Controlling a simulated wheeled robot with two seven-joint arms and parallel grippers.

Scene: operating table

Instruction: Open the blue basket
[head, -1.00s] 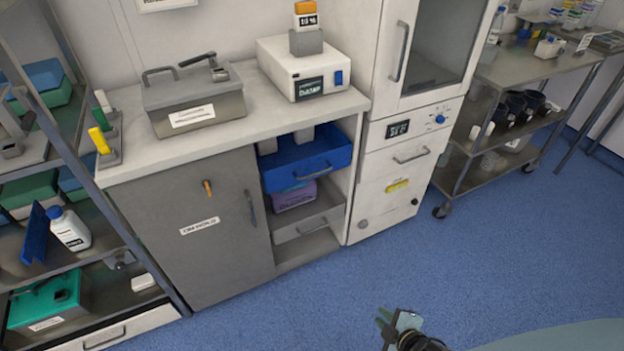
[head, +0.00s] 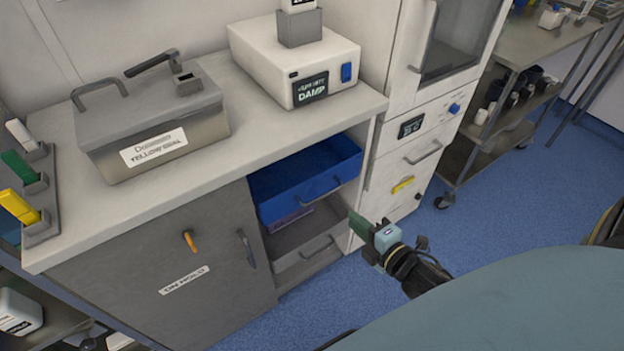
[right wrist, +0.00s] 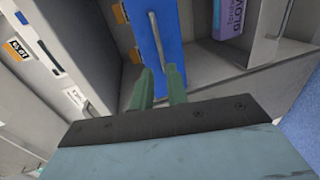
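The blue basket (head: 280,203) sits in the upper slot of the open bay under the counter. Part of its inside shows from above. Its grey bar handle (head: 323,190) is on the front face. In the right wrist view the blue front (right wrist: 168,20) and handle (right wrist: 157,45) lie just beyond my fingertips. My right gripper (head: 360,226) is right of and slightly below the basket's handle, in front of the bay. In the right wrist view its green fingers (right wrist: 160,80) are apart with nothing between them. My left gripper is not in view.
Below the basket is a grey drawer (head: 306,262) with a purple box (right wrist: 231,20) in it. A grey cabinet door (head: 150,270) is to the left. The white tall cabinet (head: 392,160) stands close on the right. The blue floor (head: 490,215) is clear to the right.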

